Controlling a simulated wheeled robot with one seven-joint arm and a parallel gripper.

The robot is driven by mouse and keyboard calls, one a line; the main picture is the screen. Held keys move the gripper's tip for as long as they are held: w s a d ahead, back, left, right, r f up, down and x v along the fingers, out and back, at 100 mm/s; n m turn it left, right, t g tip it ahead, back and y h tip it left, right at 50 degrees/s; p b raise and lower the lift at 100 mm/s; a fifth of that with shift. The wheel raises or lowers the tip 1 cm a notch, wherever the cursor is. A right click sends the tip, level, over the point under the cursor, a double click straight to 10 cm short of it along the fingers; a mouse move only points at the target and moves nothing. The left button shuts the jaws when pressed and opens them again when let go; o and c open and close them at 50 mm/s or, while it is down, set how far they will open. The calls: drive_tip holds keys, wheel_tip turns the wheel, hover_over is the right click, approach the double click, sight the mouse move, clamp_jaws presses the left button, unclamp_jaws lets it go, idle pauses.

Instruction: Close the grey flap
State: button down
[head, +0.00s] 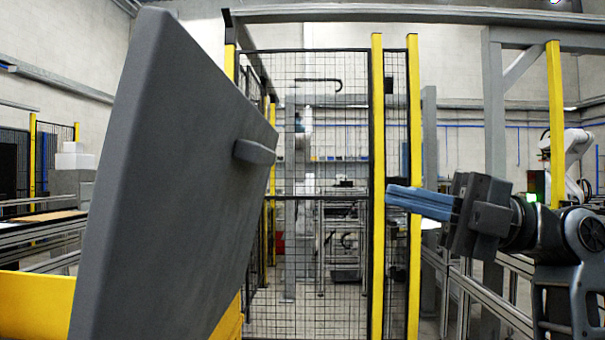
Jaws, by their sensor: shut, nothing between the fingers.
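The grey flap (175,180) stands raised and tilted on the left in the head view, large and close. A small grey handle (254,153) sticks out from its right-hand face. Part of a yellow box (35,305) shows below and behind the flap at the lower left; its inside is hidden. My gripper (392,197) is at the right, its blue fingers pointing left toward the flap. The fingers are shut with nothing between them. A clear gap lies between the fingertips and the flap's handle.
A black mesh fence (318,240) with yellow posts (377,190) stands behind the gap. Grey metal rails (480,300) run behind my arm at the lower right. A white robot arm (570,160) stands far right. The space between flap and gripper looks free.

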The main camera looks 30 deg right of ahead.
sight(269, 164)
drive_tip(key=p+x, duration=0.2)
drive_tip(key=x, duration=0.4)
drive_tip(key=p+x, duration=0.2)
drive_tip(key=x, duration=0.4)
drive_tip(key=shift+w+a+r, duration=0.2)
drive_tip(key=shift+a+r, duration=0.1)
drive_tip(key=shift+w+a+p, duration=0.35)
drive_tip(key=shift+a, duration=0.15)
